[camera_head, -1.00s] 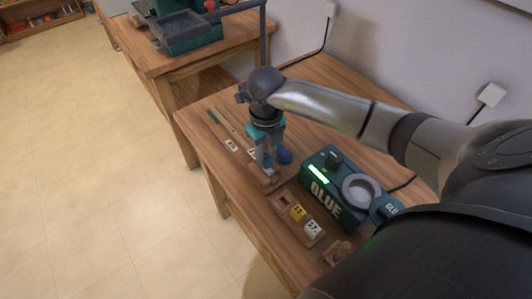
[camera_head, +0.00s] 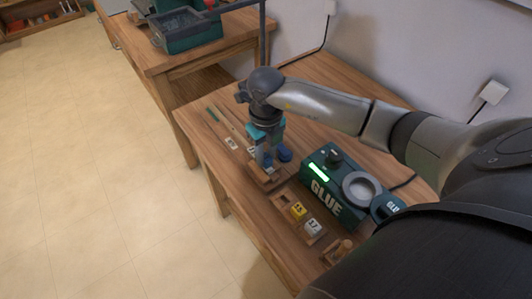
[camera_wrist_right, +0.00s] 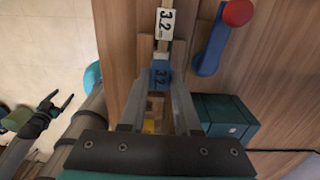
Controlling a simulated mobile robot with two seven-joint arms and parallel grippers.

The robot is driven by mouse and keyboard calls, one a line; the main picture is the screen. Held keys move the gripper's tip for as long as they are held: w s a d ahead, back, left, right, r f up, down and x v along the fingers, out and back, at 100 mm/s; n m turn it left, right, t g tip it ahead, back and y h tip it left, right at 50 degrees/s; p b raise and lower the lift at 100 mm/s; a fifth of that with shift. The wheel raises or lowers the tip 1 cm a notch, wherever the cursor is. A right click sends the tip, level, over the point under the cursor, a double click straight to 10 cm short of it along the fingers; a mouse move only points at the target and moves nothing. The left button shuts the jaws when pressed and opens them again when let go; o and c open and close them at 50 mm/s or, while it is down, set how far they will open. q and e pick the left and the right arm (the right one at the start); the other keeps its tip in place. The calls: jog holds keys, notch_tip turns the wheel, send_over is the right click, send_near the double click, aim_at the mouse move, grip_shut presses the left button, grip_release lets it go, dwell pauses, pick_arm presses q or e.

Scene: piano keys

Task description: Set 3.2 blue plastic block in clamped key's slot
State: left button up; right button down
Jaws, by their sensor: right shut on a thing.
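My right gripper (camera_wrist_right: 161,72) is shut on the blue block (camera_wrist_right: 159,76) marked 3.2. In the right wrist view the block sits between the fingertips, close to the end of a wooden key (camera_wrist_right: 165,22) with a white 3.2 label. I cannot tell whether the block touches the slot, which is hidden. In the head view the right gripper (camera_head: 267,163) is low over the wooden clamp base (camera_head: 266,181). The clamp's blue lever (camera_wrist_right: 208,55) with a red knob lies beside the key. My left gripper (camera_wrist_right: 58,104) shows small in the right wrist view, its fingers apart.
A green glue machine (camera_head: 331,191) stands to the right of the gripper. A wooden tray (camera_head: 281,199) holds a yellow block (camera_head: 298,211) and a white block (camera_head: 313,227). Other labelled keys (camera_head: 224,130) lie at the left. A second bench (camera_head: 189,61) stands behind.

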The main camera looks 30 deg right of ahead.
jog(key=c, duration=0.5)
grip_release()
jog(key=shift+c, duration=0.2)
jog(key=shift+o, duration=0.2)
jog(key=o, duration=0.4)
jog(key=shift+c, duration=0.2)
jog(key=shift+r, duration=0.15)
jog(key=shift+r+p, duration=2.9)
jog(key=shift+r, duration=0.5)
jog(key=shift+f, duration=0.1)
